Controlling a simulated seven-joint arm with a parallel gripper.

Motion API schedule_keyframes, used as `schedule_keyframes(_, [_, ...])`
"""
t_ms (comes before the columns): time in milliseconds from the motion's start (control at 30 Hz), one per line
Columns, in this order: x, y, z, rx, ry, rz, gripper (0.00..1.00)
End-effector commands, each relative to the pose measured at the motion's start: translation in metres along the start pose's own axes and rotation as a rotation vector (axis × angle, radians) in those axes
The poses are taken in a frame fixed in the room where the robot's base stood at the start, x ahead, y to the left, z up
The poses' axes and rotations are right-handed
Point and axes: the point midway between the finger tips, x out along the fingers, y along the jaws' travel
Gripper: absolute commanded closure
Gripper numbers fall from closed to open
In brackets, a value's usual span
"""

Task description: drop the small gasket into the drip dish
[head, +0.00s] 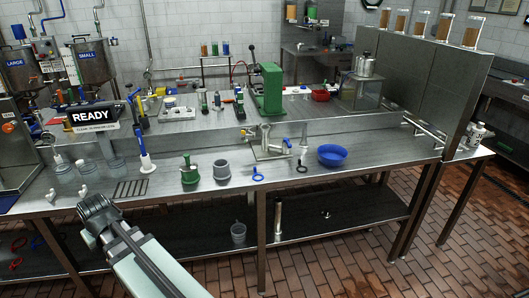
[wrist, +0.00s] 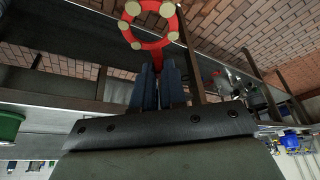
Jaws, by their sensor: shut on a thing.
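My gripper (wrist: 157,82) shows in the wrist view with its two dark fingers closed together. They are shut on the tab of a red ring (wrist: 131,40) with several pale round pads, which looks like a gasket; I cannot tell its size class. The ring sticks out past the fingertips. In the head view my wrist (head: 100,212) is at the lower left, in front of the bench's front edge; the fingers and the red ring are hidden there. The blue round dish (head: 332,155), likely the drip dish, sits upright on the bench, well right of my gripper.
On the bench (head: 225,190) stand a green fitting (head: 190,170), a grey cup (head: 221,169), a blue ring (head: 258,173), a black ring (head: 302,167) and a valve body (head: 268,143). Bench right of the dish is clear.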

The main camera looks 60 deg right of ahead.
Motion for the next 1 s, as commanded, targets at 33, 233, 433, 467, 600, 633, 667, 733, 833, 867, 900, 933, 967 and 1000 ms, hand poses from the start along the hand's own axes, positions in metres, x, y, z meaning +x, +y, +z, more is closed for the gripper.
schedule_keyframes(33, [0.000, 0.018, 0.000, 0.026, 0.000, 0.011, 1.00])
schedule_keyframes(233, [-0.003, 0.076, 0.003, 0.115, 0.000, 0.047, 1.00])
schedule_keyframes(433, [-0.007, 0.135, 0.009, 0.202, 0.000, 0.084, 1.00])
schedule_keyframes(467, [-0.008, 0.144, 0.010, 0.216, 0.000, 0.090, 1.00])
schedule_keyframes(600, [-0.013, 0.185, 0.016, 0.277, -0.001, 0.115, 1.00])
schedule_keyframes(633, [-0.013, 0.194, 0.017, 0.290, 0.000, 0.120, 1.00])
schedule_keyframes(667, [-0.015, 0.203, 0.019, 0.304, -0.001, 0.126, 1.00])
schedule_keyframes(733, [-0.017, 0.223, 0.022, 0.334, 0.000, 0.139, 1.00])
schedule_keyframes(833, [-0.021, 0.253, 0.027, 0.378, 0.000, 0.157, 1.00])
schedule_keyframes(867, [-0.022, 0.262, 0.029, 0.391, 0.000, 0.162, 1.00])
schedule_keyframes(900, [-0.024, 0.274, 0.031, 0.409, 0.000, 0.169, 1.00])
schedule_keyframes(933, [-0.025, 0.283, 0.033, 0.422, 0.000, 0.175, 1.00])
schedule_keyframes(967, [-0.027, 0.292, 0.035, 0.435, 0.000, 0.180, 1.00])
schedule_keyframes(1000, [-0.029, 0.305, 0.037, 0.453, 0.000, 0.188, 1.00])
